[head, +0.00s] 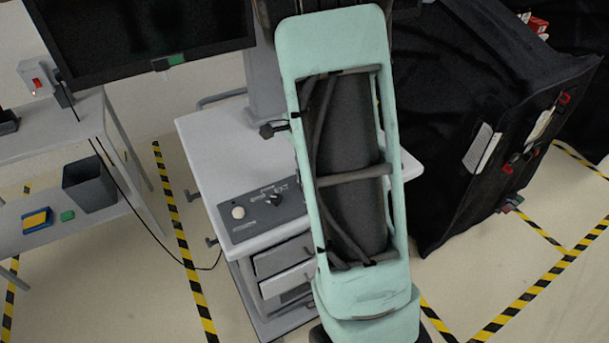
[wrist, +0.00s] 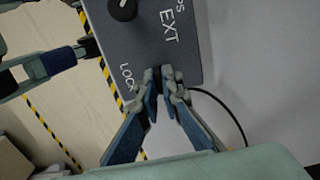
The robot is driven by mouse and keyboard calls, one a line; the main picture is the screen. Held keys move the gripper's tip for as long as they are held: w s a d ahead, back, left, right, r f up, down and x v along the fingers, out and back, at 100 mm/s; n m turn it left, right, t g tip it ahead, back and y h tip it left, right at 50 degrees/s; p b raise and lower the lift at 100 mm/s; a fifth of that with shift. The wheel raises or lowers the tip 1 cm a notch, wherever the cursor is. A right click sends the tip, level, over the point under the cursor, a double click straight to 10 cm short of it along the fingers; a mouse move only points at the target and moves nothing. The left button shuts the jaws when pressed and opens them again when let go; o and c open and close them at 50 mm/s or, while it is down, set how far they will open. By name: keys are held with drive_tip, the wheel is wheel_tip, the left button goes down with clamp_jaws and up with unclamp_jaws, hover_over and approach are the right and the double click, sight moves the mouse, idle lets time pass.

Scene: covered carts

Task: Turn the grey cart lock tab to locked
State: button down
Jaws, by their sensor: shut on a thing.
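The grey control panel (wrist: 187,48) of the cart fills the top of the wrist view, with white lettering that reads EXT and part of LOCK. My gripper (wrist: 163,79) has its blue-grey fingers closed together at the panel's lower edge, beside the LOCK lettering. They are shut on the small grey lock tab, which the fingertips mostly hide, so its exact angle cannot be told. In the head view the panel (head: 236,225) lies on the white cart top (head: 205,140). My pale green arm hides the gripper there.
A black knob (wrist: 122,8) and a round white button (head: 238,212) are on the panel. A dark monitor (head: 150,35) stands behind at left. A black-covered cart (head: 450,130) stands at right. A grey bench (head: 60,135) with a dark bin (head: 90,185) is at left.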

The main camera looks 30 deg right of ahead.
idle(0.4)
drive_tip(key=c, duration=2.1)
unclamp_jaws()
wheel_tip(320, 180, up, 12)
drive_tip(key=shift+r, duration=0.1)
